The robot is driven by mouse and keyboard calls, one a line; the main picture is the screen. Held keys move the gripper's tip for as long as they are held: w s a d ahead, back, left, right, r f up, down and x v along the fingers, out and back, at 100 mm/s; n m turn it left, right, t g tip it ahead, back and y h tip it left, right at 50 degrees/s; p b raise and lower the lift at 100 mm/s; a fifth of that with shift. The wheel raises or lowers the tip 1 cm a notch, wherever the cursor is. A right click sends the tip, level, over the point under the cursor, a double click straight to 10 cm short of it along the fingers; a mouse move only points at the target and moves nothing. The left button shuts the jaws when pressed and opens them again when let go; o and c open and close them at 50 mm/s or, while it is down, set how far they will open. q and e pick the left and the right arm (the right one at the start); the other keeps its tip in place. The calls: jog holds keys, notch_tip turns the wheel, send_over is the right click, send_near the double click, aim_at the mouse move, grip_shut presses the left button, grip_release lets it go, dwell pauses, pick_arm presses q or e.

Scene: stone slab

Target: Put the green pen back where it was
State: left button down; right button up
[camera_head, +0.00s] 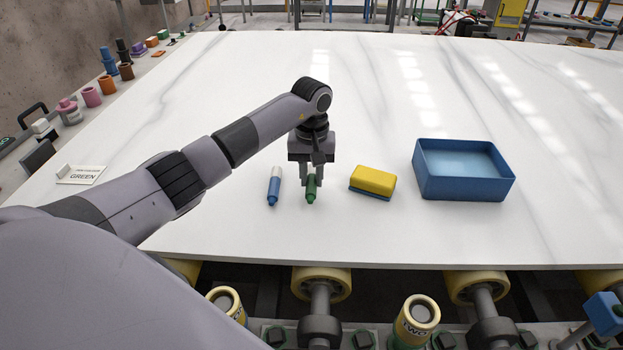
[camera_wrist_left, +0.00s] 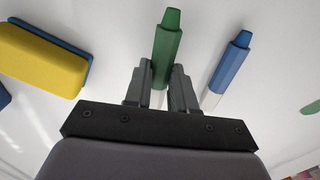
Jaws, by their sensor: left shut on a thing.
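The green pen (camera_head: 311,189) is at the middle of the white slab, beside the blue pen (camera_head: 274,186). My left gripper (camera_head: 312,178) points down and is shut on the green pen. In the left wrist view the green pen (camera_wrist_left: 166,48) lies between the two fingers (camera_wrist_left: 163,85), its green tip reaching past them. The blue pen (camera_wrist_left: 231,62) lies apart to the right there. I cannot tell whether the green pen touches the slab. My right gripper is not in view.
A yellow-and-blue sponge (camera_head: 373,181) and an open blue box (camera_head: 464,194) are to the right. A small sign (camera_head: 82,175) reading GREEN stands at left. Yellow cups (camera_head: 417,312) (camera_head: 227,302), one marked TWO, stand below the slab's front edge, near rollers. The far slab is clear.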

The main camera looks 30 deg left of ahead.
aim_at(311, 180)
pick_arm(q)
jog(key=shift+f, duration=0.75)
jog(key=shift+f, duration=0.1)
jog(key=c, duration=0.9)
grip_release()
jog(key=shift+c, duration=0.2)
jog(key=shift+r, duration=0.2)
notch_tip(311, 180, up, 12)
jog(key=shift+s+b, duration=0.15)
jog(key=shift+b, duration=0.2)
